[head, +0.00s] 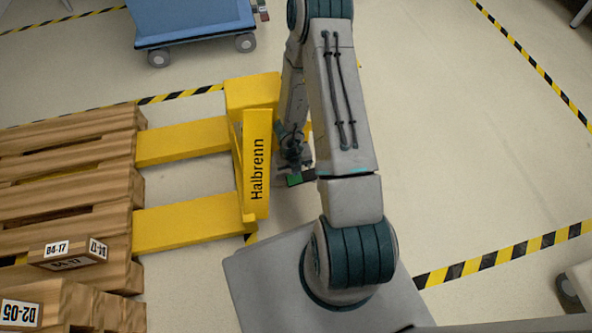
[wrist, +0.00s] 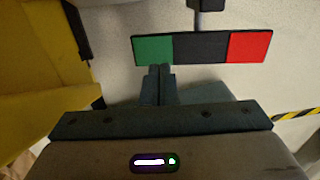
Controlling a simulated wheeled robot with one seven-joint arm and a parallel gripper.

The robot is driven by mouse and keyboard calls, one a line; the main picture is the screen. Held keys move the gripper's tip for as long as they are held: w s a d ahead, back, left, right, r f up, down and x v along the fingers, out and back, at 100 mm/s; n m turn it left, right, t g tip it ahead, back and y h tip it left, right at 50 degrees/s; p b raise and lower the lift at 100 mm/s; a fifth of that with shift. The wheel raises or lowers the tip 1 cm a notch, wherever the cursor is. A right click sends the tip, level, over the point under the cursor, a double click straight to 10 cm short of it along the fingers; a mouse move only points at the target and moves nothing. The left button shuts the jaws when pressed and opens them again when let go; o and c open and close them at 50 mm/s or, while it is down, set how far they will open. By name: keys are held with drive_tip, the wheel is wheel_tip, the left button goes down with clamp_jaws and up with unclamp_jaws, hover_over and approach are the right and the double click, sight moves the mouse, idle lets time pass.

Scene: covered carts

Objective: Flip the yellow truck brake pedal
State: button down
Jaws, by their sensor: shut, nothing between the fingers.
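The yellow truck (head: 257,190), lettered "Halbrenn", stands left of my arm with its two forks at the wooden pallet. Its brake pedal is a flat bar, green at one end, black in the middle and red at the other; it shows whole in the wrist view (wrist: 200,48). In the head view only the green end (head: 294,180) shows clearly; my arm hides the rest. My gripper (wrist: 160,70) is shut and empty, its fingertips at the lower edge of the green end near the black part. I cannot tell whether they touch. It also shows in the head view (head: 296,168).
A blue cart (head: 190,22) stands at the back. Open floor (head: 460,150) lies to the right, bounded by yellow-black tape. The truck's yellow body is close at left in the wrist view.

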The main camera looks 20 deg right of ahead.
drive_tip(key=s+d+r, duration=0.6)
drive_tip(key=s+d, duration=0.1)
drive_tip(key=d, duration=0.2)
drive_tip(key=shift+r+p, duration=0.35)
drive_tip(key=shift+p, duration=0.05)
drive_tip(key=w+a+r+n+t+y+p, duration=0.1)
drive_tip(key=w+a+r+n+p, duration=0.15)
drive_tip(key=r+n+p, duration=0.65)
drive_tip(key=w+a+r+n+t+y+p, duration=0.15)
drive_tip(key=a+r, duration=0.25)
drive_tip(key=r, duration=1.1)
drive_tip(key=w+a+r+n+t+p, duration=0.1)
drive_tip(key=w+a+r+n+p, duration=0.2)
drive_tip(key=r+n+p, duration=0.55)
drive_tip(key=s+a+r+n+p, duration=0.1)
drive_tip(key=s+r+n+p, duration=0.3)
drive_tip(key=r, duration=0.8)
drive_tip(key=s+a+r+n+h+p, duration=0.1)
drive_tip(key=s+r+n+p, duration=0.3)
drive_tip(key=r, duration=0.9)
drive_tip(key=s+a+r+n+p, duration=0.3)
drive_tip(key=s+r+n+p, duration=0.2)
drive_tip(key=r+n, duration=0.5)
wheel_tip(320, 180, up, 3)
drive_tip(key=shift+r+n+p, duration=0.1)
drive_tip(key=shift+n+p, duration=0.2)
drive_tip(key=shift+p, duration=0.85)
